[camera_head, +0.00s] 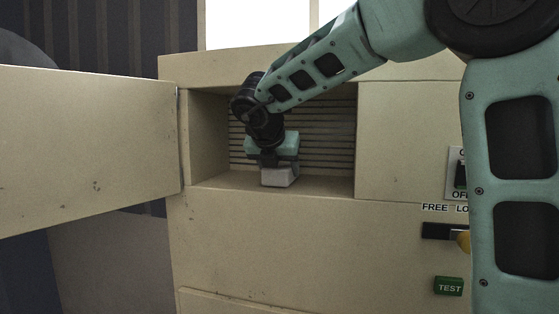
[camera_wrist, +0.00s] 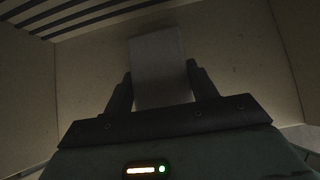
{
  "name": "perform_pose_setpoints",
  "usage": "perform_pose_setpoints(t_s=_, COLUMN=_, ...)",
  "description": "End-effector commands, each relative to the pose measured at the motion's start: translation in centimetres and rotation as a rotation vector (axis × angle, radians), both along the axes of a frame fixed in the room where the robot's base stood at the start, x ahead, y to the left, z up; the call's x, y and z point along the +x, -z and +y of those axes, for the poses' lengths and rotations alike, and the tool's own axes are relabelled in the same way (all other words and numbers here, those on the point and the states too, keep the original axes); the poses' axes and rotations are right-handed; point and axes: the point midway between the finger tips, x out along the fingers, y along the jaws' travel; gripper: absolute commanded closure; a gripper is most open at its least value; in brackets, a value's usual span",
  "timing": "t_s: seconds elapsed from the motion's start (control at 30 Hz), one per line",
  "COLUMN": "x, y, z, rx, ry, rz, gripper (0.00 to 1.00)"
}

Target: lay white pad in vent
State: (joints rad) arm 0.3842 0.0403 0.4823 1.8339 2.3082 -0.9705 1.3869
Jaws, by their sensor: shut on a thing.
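The white pad (camera_head: 279,177) is a pale block inside the vent (camera_head: 332,184), a beige open recess with dark horizontal slats at its back. My gripper (camera_head: 278,165) reaches into the recess from above and is shut on the pad. In the wrist view the pad (camera_wrist: 159,62) stands between the two dark fingers (camera_wrist: 160,88), one on each side. The pad is low, near the vent's floor; I cannot tell whether it touches it. The gripper hides the pad's upper part in the head view.
A beige door (camera_head: 85,145) stands open to the left of the vent. Right of the vent are an on/off switch (camera_head: 460,175), a yellow knob (camera_head: 463,240) in a dark slot and a green TEST button (camera_head: 449,286). The vent's floor is clear right of the pad.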

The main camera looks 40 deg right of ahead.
Motion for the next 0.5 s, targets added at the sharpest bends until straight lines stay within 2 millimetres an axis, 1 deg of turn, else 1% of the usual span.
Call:
perform_pose_setpoints(t_s=0.37, x=-0.01, y=0.56, z=0.06, rx=-0.001, ry=-0.001, rz=-0.002, gripper=0.68)
perform_pose_setpoints(t_s=0.4, x=-0.02, y=0.43, z=0.05, rx=-0.001, ry=0.0, rz=-0.002, gripper=0.32)
perform_pose_setpoints(t_s=0.43, x=-0.02, y=0.42, z=0.05, rx=-0.001, ry=0.0, rz=-0.002, gripper=0.23)
perform_pose_setpoints(t_s=0.47, x=-0.02, y=0.41, z=0.06, rx=-0.001, ry=0.0, rz=-0.002, gripper=0.21)
perform_pose_setpoints(t_s=0.5, x=-0.02, y=0.41, z=0.06, rx=-0.001, ry=0.0, rz=-0.002, gripper=0.21)
